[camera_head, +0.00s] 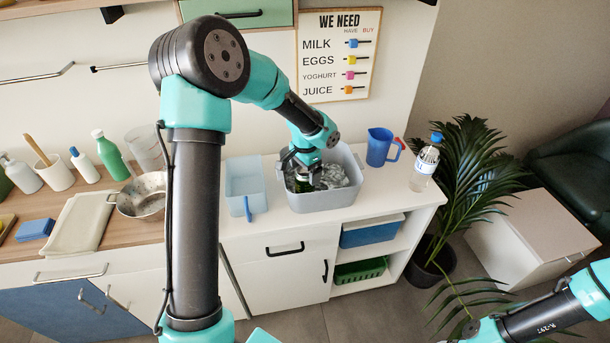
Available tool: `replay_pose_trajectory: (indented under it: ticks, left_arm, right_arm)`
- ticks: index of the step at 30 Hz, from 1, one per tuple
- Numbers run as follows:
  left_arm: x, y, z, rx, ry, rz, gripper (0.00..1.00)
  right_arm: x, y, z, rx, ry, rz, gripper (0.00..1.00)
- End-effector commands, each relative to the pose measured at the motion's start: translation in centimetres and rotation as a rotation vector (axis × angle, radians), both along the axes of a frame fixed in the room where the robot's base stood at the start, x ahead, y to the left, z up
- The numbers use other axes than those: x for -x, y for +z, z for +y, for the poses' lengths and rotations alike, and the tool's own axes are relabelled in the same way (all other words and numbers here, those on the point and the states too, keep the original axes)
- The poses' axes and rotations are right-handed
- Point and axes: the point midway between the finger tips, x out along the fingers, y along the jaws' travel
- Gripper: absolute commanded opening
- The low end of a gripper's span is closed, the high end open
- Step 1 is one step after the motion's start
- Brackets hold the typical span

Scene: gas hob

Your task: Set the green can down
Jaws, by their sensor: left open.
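The green can (304,184) is in the grey bin (322,201), among grey, crumpled-looking contents. Only a small part of it shows, dark green with a pale top, under my left gripper. My left gripper (304,173) points down into the bin, its open fingers right at the can's top. I cannot tell whether the fingers touch the can. My right arm shows at the lower right corner, and its gripper is out of the picture.
A pale blue tub (245,178) stands left of the bin. A blue jug (380,147) and a water bottle (425,163) stand to the right. A metal pan (143,196) and a green bottle (111,157) are further left. A plant (470,160) stands beyond the counter's right end.

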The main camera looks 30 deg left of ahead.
Motion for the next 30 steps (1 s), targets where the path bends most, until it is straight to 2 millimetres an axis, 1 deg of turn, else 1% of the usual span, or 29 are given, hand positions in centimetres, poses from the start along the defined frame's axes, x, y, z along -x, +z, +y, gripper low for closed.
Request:
replay_pose_trajectory:
  ticks: [1, 9, 12, 15, 20, 30]
  left_arm:
    - [-0.1, 1.1, 0.0, 0.0, 0.001, -0.004, 0.95]
    - [-0.1, 6.2, 0.0, 0.0, 0.001, -0.005, 0.95]
    - [-0.1, 7.7, 0.0, 0.0, 0.001, -0.004, 0.95]
    - [-0.1, 8.8, 0.0, 0.0, 0.001, -0.003, 0.95]
    - [0.0, 9.5, 0.0, 0.0, 0.0, 0.0, 0.95]
    - [0.0, 9.5, 0.0, 0.0, 0.0, 0.0, 0.95]
  right_arm:
    - [0.0, 0.0, 0.0, 0.0, 0.0, 0.0, 0.81]
    - [0.0, 0.0, 0.0, 0.0, 0.0, 0.0, 0.81]
    - [0.0, 0.0, 0.0, 0.0, 0.0, 0.0, 0.81]
    - [0.0, 0.0, 0.0, 0.0, 0.0, 0.0, 0.81]
    - [0.0, 0.0, 0.0, 0.0, 0.0, 0.0, 0.81]
    - [0.0, 0.0, 0.0, 0.0, 0.0, 0.0, 0.81]
